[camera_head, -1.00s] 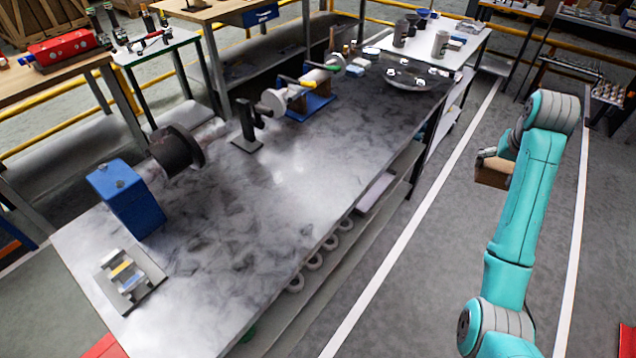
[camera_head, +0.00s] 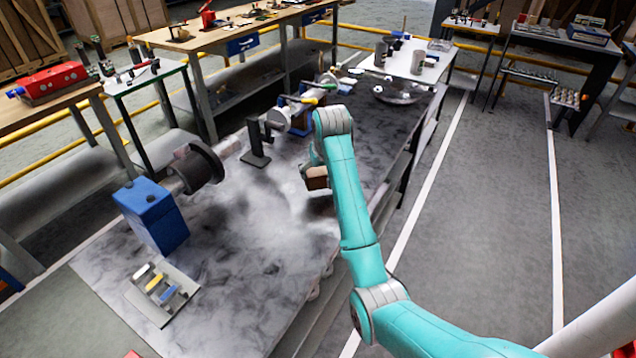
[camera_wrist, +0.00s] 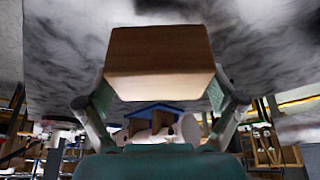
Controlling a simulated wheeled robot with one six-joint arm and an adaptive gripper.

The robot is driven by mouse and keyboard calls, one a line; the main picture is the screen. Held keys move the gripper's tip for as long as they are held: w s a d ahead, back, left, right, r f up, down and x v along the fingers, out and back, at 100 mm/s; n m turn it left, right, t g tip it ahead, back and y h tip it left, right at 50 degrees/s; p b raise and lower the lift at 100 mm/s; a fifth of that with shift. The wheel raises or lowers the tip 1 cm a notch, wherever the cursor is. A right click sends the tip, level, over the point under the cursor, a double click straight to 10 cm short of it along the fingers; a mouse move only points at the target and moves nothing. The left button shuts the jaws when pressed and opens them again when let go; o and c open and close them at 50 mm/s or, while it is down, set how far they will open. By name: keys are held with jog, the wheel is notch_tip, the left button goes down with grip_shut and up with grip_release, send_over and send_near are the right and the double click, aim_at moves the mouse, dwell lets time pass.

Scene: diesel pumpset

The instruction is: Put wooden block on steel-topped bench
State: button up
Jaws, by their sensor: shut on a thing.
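The wooden block (camera_head: 316,178) is a small brown box. My gripper (camera_head: 308,165) is shut on it and holds it over the steel-topped bench (camera_head: 230,270), right of the bench's middle. In the wrist view the block (camera_wrist: 160,62) sits between the two fingers of my gripper (camera_wrist: 162,98), with the mottled grey bench top (camera_wrist: 65,60) beyond it. A dark shadow lies on the bench near the block, and the block looks apart from the surface. My arm hides part of the bench's right edge.
On the bench stand a blue box (camera_head: 152,217), a dark round flange (camera_head: 196,167), a black upright stand (camera_head: 256,145), a plate with coloured pieces (camera_head: 160,290) and a round steel tray (camera_head: 402,92). The bench's middle and front surface are clear.

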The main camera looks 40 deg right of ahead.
aim_at(321, 182)
jog(key=shift+f, duration=2)
jog(key=shift+f, duration=0.15)
jog(key=o, duration=0.9)
jog(key=shift+d, duration=0.1)
